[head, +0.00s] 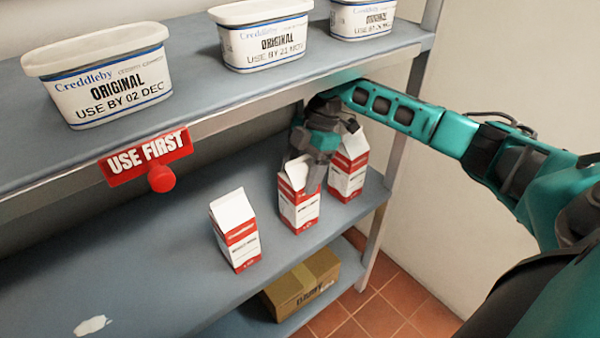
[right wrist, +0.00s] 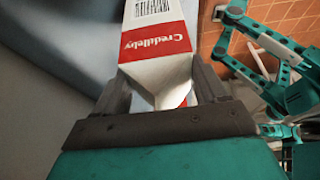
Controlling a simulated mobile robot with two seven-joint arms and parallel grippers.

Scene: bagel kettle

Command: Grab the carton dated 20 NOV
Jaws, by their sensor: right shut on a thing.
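Three red-and-white gable-top cartons stand on the middle shelf (head: 130,285) in the head view: a left carton (head: 236,232), a middle carton (head: 298,208) and a right carton (head: 347,175). Their dates are too small to read. My right gripper (head: 308,172) is at the top of the middle carton, shut on it, and partly covers it. In the right wrist view the fingers (right wrist: 163,85) flank the held carton (right wrist: 155,66), whose red band reads Creddleby, upside down, beside a barcode. No date shows there. My left gripper is not in view.
The upper shelf (head: 200,75) holds white tubs, including one (head: 105,85) marked USE BY 02 DEC. A red USE FIRST sign (head: 147,157) hangs at its edge. A cardboard box (head: 300,283) sits below. A shelf post (head: 400,130) stands right of the cartons.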

